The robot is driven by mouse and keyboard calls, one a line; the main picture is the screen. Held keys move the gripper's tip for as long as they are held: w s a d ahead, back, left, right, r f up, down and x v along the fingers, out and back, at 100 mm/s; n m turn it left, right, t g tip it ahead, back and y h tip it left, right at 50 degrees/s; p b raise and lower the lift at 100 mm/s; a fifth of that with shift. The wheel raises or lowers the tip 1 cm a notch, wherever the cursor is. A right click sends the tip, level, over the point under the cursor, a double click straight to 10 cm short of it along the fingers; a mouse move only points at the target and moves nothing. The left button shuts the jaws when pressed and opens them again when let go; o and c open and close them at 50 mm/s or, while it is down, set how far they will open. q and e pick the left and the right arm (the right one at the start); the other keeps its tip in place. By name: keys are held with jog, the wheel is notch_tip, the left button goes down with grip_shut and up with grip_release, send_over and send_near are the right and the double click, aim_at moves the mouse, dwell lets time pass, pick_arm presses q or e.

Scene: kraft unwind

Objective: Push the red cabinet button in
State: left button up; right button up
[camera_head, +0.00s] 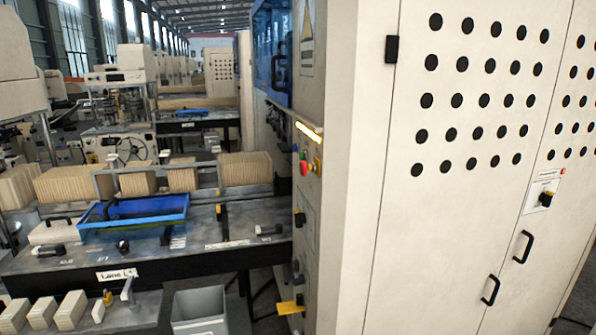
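The red button (304,168) is on the narrow side face of the large cream cabinet (345,130), in the middle of the head view. A small green button (303,155) sits just above it. A yellow part with another small red spot (315,165) is right beside it. I cannot tell from here whether the red button is in or out. Neither of my grippers shows in this view.
The cabinet's perforated doors (480,100) with black handles fill the right. At left, a worktable (140,255) holds a blue tray (130,212) and stacks of brown kraft pieces (245,168). A grey bin (198,312) stands on the floor in front. A yellow tab (290,307) sticks out low on the cabinet.

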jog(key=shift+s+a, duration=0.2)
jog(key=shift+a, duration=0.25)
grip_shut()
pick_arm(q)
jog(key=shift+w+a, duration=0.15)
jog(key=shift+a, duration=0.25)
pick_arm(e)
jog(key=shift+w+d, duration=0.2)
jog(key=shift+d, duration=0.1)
